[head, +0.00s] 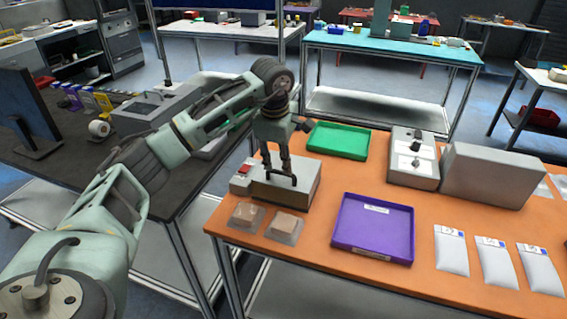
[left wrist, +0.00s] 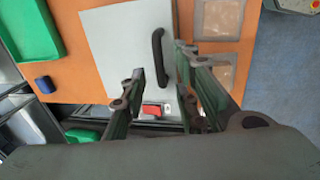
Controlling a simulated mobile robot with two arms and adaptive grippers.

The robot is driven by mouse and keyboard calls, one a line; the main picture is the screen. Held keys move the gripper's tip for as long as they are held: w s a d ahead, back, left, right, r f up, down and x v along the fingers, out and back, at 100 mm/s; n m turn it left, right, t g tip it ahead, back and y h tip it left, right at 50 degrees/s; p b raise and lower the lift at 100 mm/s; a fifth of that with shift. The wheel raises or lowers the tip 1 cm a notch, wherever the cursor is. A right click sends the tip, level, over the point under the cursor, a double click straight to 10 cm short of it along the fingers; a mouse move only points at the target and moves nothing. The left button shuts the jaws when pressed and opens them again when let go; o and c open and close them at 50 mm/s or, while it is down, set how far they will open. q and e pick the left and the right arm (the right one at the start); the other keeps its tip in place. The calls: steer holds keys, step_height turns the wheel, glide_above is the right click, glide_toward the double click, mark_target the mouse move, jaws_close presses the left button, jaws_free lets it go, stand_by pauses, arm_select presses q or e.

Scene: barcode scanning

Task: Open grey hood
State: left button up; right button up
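The grey hood (head: 305,190) is the light grey box lid on the left part of the orange table, with a red switch at its left side. It looks shut. Its black handle shows in the left wrist view (left wrist: 158,58) on the grey lid (left wrist: 112,50). My left gripper (head: 282,178) is above the hood at the handle. In the left wrist view its fingers (left wrist: 162,62) are apart, with the handle appearing between them; I cannot tell whether they touch it. My right gripper is not in view.
A purple tray (head: 374,227), a green tray (head: 338,140) and two wrapped packages (head: 285,227) (head: 246,217) lie near the hood. A grey knobbed device (head: 412,165) and a large grey box (head: 487,175) stand to the right. White packets (head: 451,250) lie at the front right.

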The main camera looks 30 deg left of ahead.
mark_target(282, 173)
arm_select(q)
steer(key=f, duration=0.1)
steer(key=w+f, duration=0.1)
steer(key=f, duration=0.1)
steer(key=shift+f+p, duration=0.25)
steer(key=shift+p, duration=0.15)
steer(key=shift+f, duration=0.25)
steer(key=c, duration=0.5)
jaws_close()
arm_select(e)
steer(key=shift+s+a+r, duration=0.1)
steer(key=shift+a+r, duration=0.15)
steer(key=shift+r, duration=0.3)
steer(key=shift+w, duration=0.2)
